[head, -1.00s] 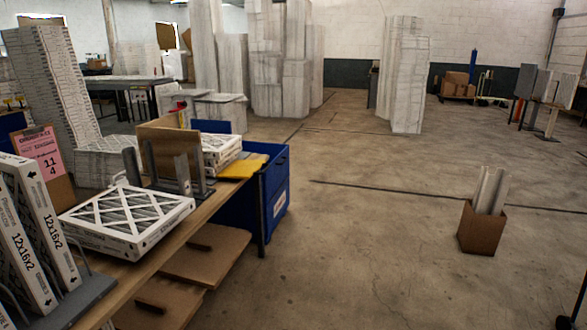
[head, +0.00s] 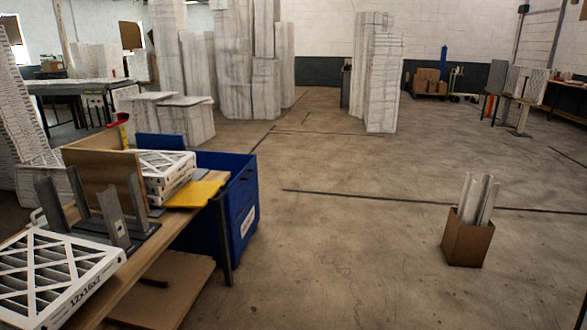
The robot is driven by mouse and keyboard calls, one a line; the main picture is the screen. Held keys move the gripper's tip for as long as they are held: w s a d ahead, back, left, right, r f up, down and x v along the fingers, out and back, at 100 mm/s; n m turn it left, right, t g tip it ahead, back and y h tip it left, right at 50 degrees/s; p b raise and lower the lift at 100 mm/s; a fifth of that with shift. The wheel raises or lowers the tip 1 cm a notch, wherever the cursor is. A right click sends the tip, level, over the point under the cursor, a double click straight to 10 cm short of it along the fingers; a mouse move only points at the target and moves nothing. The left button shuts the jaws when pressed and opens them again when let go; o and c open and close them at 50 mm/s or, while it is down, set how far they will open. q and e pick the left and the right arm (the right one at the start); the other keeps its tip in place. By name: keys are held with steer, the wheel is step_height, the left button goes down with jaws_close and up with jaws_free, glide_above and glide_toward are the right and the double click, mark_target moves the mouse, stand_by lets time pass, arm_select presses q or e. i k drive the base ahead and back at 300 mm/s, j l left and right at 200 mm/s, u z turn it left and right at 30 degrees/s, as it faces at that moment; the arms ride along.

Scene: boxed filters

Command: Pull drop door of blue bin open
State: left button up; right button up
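The blue bin (head: 216,238) stands on the floor at the left, just beyond the end of the wooden workbench. Its right side faces the open floor and carries a white label (head: 249,221). The bench end and a bench leg hide part of its near side. I cannot tell from here whether its drop door is open or shut. Neither of my grippers is in the head view.
The wooden workbench (head: 163,262) at lower left bears boxed filters (head: 58,272), grey upright holders (head: 113,218) and a yellow sheet (head: 195,194). A cardboard box (head: 467,241) with upright pieces stands at the right. Floor between bin and box is clear.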

mark_target(243, 187)
steer(key=i, duration=2.2)
